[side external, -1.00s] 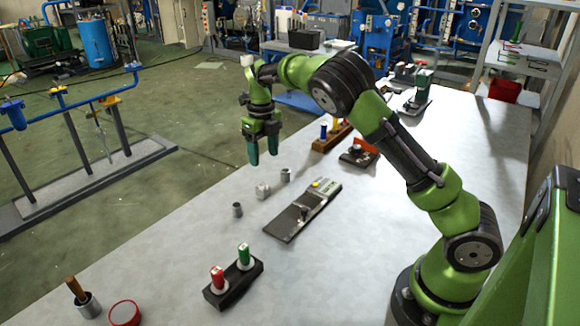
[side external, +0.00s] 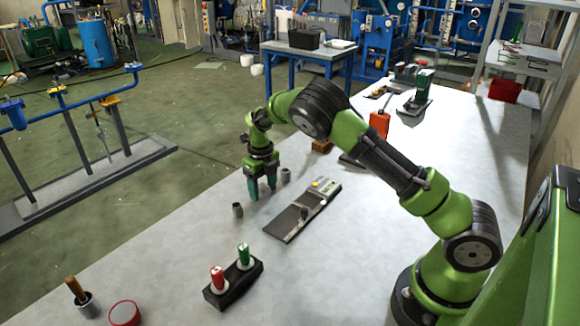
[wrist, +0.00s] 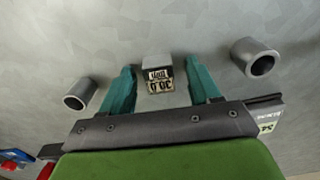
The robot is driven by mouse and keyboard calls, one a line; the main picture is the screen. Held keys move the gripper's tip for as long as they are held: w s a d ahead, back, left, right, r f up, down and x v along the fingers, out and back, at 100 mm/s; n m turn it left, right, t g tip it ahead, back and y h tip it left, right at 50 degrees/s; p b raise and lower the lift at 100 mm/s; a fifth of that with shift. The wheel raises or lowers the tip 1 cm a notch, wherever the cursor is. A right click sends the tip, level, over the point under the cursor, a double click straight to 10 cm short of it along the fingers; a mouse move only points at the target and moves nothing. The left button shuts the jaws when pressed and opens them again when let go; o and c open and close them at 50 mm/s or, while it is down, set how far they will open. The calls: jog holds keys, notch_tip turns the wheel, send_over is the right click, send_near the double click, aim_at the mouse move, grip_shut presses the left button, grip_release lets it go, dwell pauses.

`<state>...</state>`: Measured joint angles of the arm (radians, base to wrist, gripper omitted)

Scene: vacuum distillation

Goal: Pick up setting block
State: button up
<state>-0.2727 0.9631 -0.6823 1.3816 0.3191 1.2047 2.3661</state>
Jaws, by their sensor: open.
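The setting block, a small grey block with a dark-lettered face, shows in the wrist view (wrist: 158,75), on the bench between and slightly beyond my fingertips. My gripper (side external: 262,192) is open, pointing down low over the bench, with its two teal fingers on either side of the block's spot. In the wrist view the gripper (wrist: 160,68) has a finger to the left and right of the block, with visible gaps. In the side view the fingers mostly hide the block. I cannot tell whether the fingertips are level with it.
Small grey metal cylinders stand close on both sides, one nearer (side external: 237,210) and one farther (side external: 286,176). A flat dark device (side external: 302,213) lies to the right. A black holder (side external: 233,284) carries red and green pieces in front.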

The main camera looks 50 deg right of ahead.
grip_shut()
dwell(0.3)
